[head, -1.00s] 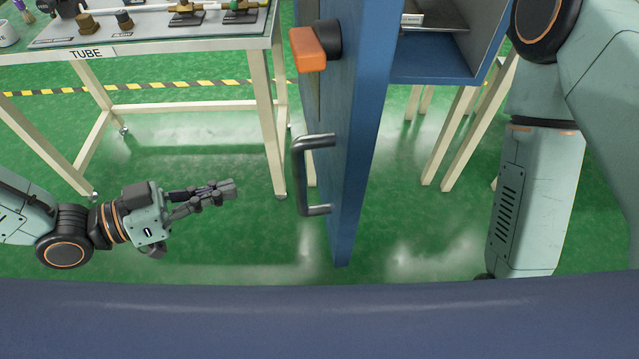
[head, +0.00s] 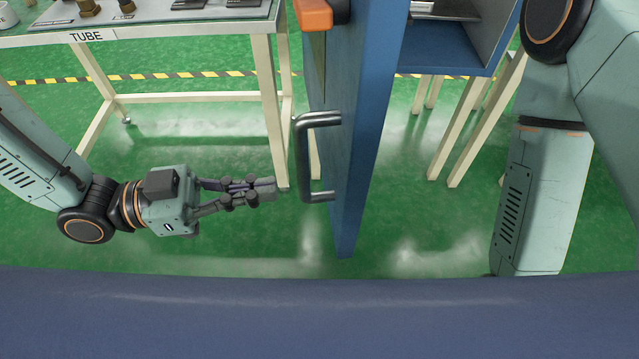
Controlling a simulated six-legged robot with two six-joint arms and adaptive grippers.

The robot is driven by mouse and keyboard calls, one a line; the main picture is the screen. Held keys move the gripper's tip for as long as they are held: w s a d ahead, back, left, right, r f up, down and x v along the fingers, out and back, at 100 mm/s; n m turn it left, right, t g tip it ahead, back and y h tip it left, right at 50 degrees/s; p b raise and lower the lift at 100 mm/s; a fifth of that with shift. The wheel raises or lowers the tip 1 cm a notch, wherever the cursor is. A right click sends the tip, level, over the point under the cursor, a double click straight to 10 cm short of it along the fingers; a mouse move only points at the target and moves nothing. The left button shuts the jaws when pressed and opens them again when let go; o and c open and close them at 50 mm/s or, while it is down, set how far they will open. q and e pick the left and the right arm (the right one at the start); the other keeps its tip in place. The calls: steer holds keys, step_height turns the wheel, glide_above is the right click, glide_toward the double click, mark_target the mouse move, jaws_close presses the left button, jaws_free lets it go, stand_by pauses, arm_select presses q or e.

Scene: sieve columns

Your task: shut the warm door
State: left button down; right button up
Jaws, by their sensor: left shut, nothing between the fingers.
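The warm door appears to be the blue door (head: 372,130), standing open and seen nearly edge-on in the middle of the head view. A grey bar handle (head: 303,158) and an orange latch (head: 313,14) are on its left face. The blue cabinet (head: 440,50) is behind it to the right, its interior partly visible. My left gripper (head: 268,188) is shut and empty, just left of the handle's lower part, with a small gap in the picture. My right gripper is out of view; only my right arm shows at the right.
A table (head: 150,33) labelled TUBE, with fittings on top, stands at the back left. Pale legs (head: 455,135) stand under the cabinet. A yellow-black stripe (head: 190,77) crosses the green floor. The floor around my left gripper is clear.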

mark_target(343, 180)
arm_select(q)
steer(key=shift+w+d+f+b, duration=0.15)
steer(key=shift+d+b, duration=0.2)
steer(key=shift+d, duration=0.75)
steer(key=shift+w+d+r+b, duration=0.15)
steer(key=shift+d+b, duration=0.25)
steer(key=shift+d, duration=0.7)
steer(key=shift+w+d+f+b, duration=0.15)
steer(key=shift+d+b, duration=0.2)
steer(key=shift+d, duration=0.75)
steer(key=shift+w+d, duration=0.15)
steer(key=shift+d, duration=0.65)
steer(key=shift+d, duration=0.1)
